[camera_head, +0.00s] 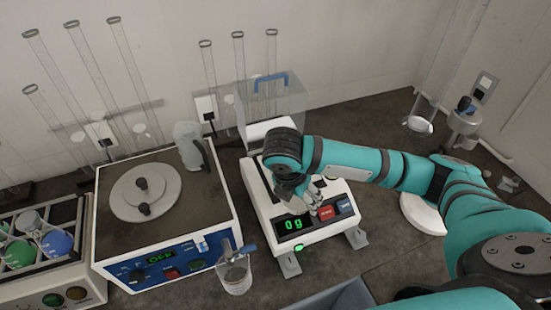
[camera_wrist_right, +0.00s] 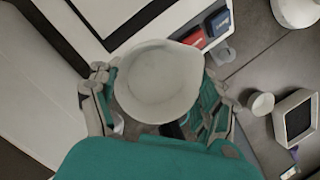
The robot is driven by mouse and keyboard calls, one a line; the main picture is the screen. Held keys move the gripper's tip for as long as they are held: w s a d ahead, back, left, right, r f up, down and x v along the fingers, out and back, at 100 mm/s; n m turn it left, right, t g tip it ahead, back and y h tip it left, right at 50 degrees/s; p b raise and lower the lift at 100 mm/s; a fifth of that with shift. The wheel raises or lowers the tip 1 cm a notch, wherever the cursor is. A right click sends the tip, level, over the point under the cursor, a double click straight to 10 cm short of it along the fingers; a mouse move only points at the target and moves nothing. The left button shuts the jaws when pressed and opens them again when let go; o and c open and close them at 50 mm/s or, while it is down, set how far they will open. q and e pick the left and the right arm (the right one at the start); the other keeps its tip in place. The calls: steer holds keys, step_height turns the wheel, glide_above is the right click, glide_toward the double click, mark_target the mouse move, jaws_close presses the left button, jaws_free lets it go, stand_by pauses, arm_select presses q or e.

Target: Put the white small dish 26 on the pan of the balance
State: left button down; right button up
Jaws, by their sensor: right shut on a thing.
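The white small dish (camera_wrist_right: 157,82) is between the fingers of my right gripper (camera_wrist_right: 158,90) in the right wrist view. It is round, empty, and has a small lip at its right. The gripper is shut on it. In the head view my right gripper (camera_head: 306,198) is above the front part of the balance (camera_head: 262,207), whose green display reads 0 g. The gripper and arm cover most of the dish and the weighing area there. The wrist view shows the balance's white and black top (camera_wrist_right: 110,22) beyond the dish. My left gripper is not in view.
A clear draft shield (camera_head: 290,100) with a blue handle stands behind the balance. A rack with coloured flasks (camera_head: 40,250) is at far left.

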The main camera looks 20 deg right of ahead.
steer(key=w+d+p, duration=0.1)
steer(key=w, duration=0.3)
steer(key=w+d, duration=0.1)
steer(key=w, duration=0.3)
steer(key=w+d+f+p, duration=0.1)
steer(key=w, duration=0.2)
steer(key=shift+w+d+p, duration=0.25)
steer(key=shift+w+p, duration=0.05)
steer(key=shift+w, duration=0.1)
steer(key=shift+w+d, duration=0.35)
steer(key=shift+w, duration=0.5)
step_height(320, 180, down, 4)
steer(key=shift+r+p, duration=0.25)
steer(key=shift+p, duration=0.65)
steer(key=shift+f, duration=0.15)
steer(key=shift+f, duration=0.1)
steer(key=o, duration=1.2)
steer(key=b+v, duration=0.2)
steer(key=v, duration=1)
steer(key=shift+s, duration=0.1)
